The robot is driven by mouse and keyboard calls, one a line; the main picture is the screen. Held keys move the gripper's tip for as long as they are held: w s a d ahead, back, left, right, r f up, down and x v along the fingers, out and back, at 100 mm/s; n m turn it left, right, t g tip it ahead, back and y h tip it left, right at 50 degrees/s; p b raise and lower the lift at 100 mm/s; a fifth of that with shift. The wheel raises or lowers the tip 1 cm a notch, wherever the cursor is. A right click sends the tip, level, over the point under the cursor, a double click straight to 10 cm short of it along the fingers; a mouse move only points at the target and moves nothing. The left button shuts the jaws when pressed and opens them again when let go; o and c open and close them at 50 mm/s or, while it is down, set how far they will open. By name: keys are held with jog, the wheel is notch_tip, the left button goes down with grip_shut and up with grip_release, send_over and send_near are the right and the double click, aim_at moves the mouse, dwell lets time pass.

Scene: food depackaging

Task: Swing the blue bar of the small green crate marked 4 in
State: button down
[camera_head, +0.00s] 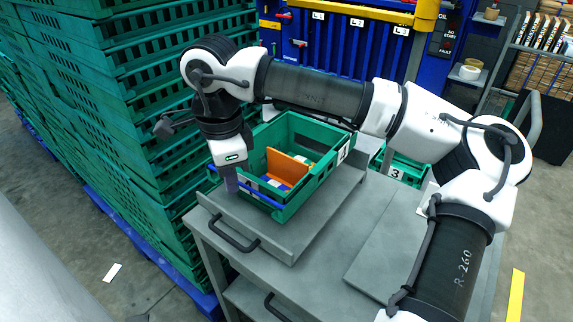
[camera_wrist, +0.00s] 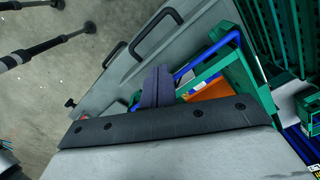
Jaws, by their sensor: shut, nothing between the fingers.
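The small green crate (camera_head: 310,180) marked 4 stands on the grey cart top, its label (camera_head: 343,153) on the right side wall. An orange divider (camera_head: 287,168) and some small items are inside. Its blue bar (camera_head: 262,196) runs along the crate's near-left end. In the wrist view, the blue bar (camera_wrist: 212,50) shows beside the green rim, apart from it for part of its length. My gripper (camera_head: 231,184) points down at the crate's near-left corner, close to the bar. Its fingers (camera_wrist: 154,86) are together with nothing between them. I cannot tell whether they touch the bar.
The grey cart (camera_head: 315,225) has a dark handle (camera_head: 233,236) at its front. Tall stacks of green crates (camera_head: 125,100) stand close on the left. A green crate marked 3 (camera_head: 396,173) sits behind the cart, to the right.

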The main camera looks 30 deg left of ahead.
jog(key=shift+f, duration=0.2)
jog(key=shift+f+b, duration=0.65)
jog(key=shift+b, duration=0.1)
jog(key=shift+w, duration=0.45)
